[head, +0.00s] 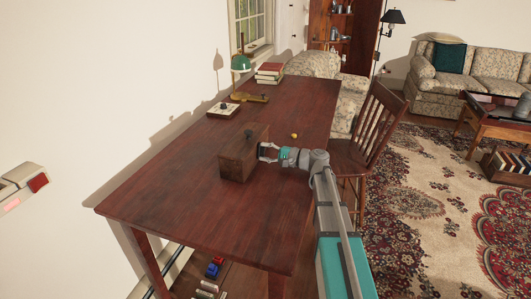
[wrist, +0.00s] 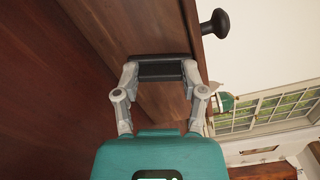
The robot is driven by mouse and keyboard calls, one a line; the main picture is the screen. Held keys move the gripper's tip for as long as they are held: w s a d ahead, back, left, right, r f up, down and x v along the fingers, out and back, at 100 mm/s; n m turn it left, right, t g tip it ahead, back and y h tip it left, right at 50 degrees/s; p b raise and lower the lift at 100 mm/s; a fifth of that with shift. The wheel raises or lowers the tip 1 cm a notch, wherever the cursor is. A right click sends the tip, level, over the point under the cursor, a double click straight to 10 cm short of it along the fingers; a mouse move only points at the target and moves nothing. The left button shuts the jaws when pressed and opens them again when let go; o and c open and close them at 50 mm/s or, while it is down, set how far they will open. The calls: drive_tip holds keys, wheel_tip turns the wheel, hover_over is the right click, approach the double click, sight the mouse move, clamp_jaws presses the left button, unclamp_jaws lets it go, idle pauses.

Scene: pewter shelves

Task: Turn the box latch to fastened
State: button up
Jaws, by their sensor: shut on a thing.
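A brown wooden box (head: 239,158) stands on the dark red wooden table, with a dark round knob (head: 249,133) on its top. In the wrist view the box's wooden face (wrist: 150,25) fills the upper middle and the black knob (wrist: 215,24) juts out at its edge. My gripper (head: 264,151) is at the box's right side. I cannot tell whether the latch is fastened.
The table (head: 170,195) is clear in front of the box. A small yellow ball (head: 294,135) lies behind my gripper. A green lamp (head: 241,64), stacked books (head: 269,72) and a small tray (head: 223,109) are farther back. A wooden chair (head: 376,120) stands at the table's right edge.

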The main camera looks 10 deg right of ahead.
drive_tip(key=shift+n, duration=1.7)
drive_tip(key=o, duration=1.2)
drive_tip(key=shift+c, duration=0.2)
drive_tip(key=shift+v, duration=5.95)
